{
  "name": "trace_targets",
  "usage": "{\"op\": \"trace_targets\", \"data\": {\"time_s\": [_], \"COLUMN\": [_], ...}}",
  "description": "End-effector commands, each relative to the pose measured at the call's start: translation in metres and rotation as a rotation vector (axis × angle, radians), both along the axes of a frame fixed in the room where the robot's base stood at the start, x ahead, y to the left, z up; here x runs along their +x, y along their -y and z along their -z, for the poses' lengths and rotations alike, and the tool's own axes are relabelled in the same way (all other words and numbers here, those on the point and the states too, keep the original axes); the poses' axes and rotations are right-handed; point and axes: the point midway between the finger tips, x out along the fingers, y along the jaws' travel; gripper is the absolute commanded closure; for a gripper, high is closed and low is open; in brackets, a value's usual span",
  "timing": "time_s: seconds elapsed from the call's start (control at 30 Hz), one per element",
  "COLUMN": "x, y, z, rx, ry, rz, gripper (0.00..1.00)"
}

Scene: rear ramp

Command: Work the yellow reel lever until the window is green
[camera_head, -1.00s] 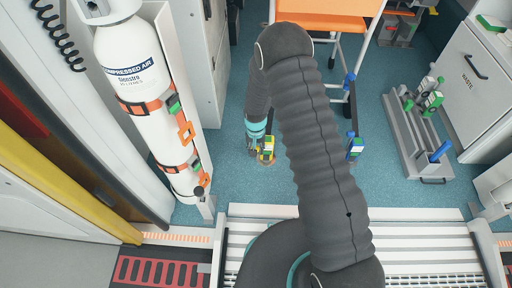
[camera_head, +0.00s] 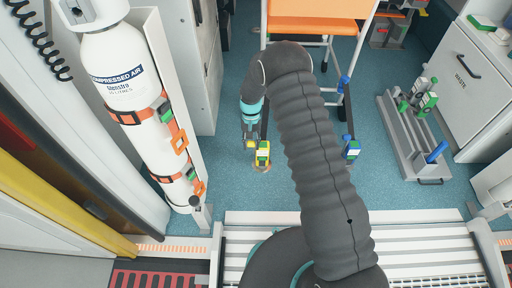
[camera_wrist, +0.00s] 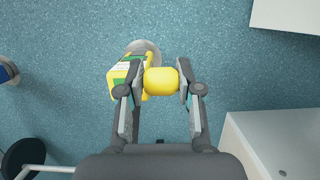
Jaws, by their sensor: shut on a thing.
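The yellow reel (camera_head: 263,153) sits low over the blue floor, with green and white patches on its face. It also shows in the wrist view (camera_wrist: 121,79), just left of my fingers. Its lever ends in a rounded yellow knob (camera_wrist: 161,81). My gripper (camera_wrist: 161,84) is shut on this knob, one finger on each side. In the head view my gripper (camera_head: 249,141) is small, at the upper left of the reel. I cannot tell which green patch, if any, is the window.
A blue reel-like unit (camera_head: 352,148) stands to the right on the floor. A compressed-air cylinder (camera_head: 138,110) is strapped at the left. An orange-seated chair (camera_head: 315,24) stands behind. A grey rack (camera_head: 409,143) and white waste cabinet (camera_head: 480,95) are at the right. Blue floor lies between.

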Motion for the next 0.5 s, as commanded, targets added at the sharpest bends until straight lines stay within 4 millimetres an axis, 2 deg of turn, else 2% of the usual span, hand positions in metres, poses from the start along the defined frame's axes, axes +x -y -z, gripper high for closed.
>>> {"op": "trace_targets", "data": {"time_s": [0.03, 0.1, 0.5], "x": [0.009, 0.014, 0.024], "y": [-0.002, -0.002, -0.002], "z": [-0.001, -0.003, -0.006], "rx": [0.005, 0.005, 0.006], "ry": [0.017, 0.018, 0.02], "rz": [-0.001, -0.001, 0.001], "gripper": [1.0, 1.0, 1.0]}}
